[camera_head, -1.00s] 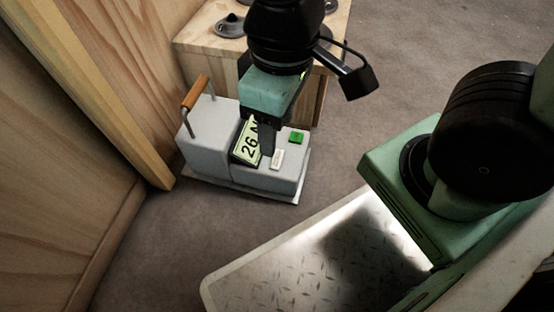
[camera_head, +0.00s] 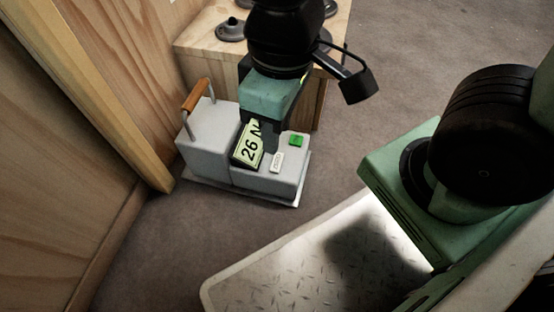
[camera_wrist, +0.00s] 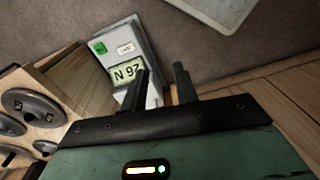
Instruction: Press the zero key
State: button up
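A grey meter box (camera_head: 215,150) stands on the floor with a pale green display (camera_head: 249,145) reading "26 N". On its sloped front are a green key (camera_head: 296,140) and a white key (camera_head: 277,162) with small print that I cannot read. In the wrist view, the green key (camera_wrist: 101,47) and white key (camera_wrist: 125,49) lie beyond the display (camera_wrist: 128,72). My gripper (camera_head: 271,148) hangs over the box's front, pointing down, and hides part of the display. In the wrist view, the two fingers of my gripper (camera_wrist: 162,75) are apart with nothing between them.
The box has a brown carrying handle (camera_head: 194,95) and a pale base plate. A wooden wall (camera_head: 60,150) rises at left.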

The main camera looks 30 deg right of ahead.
grip_shut()
dwell(1.4)
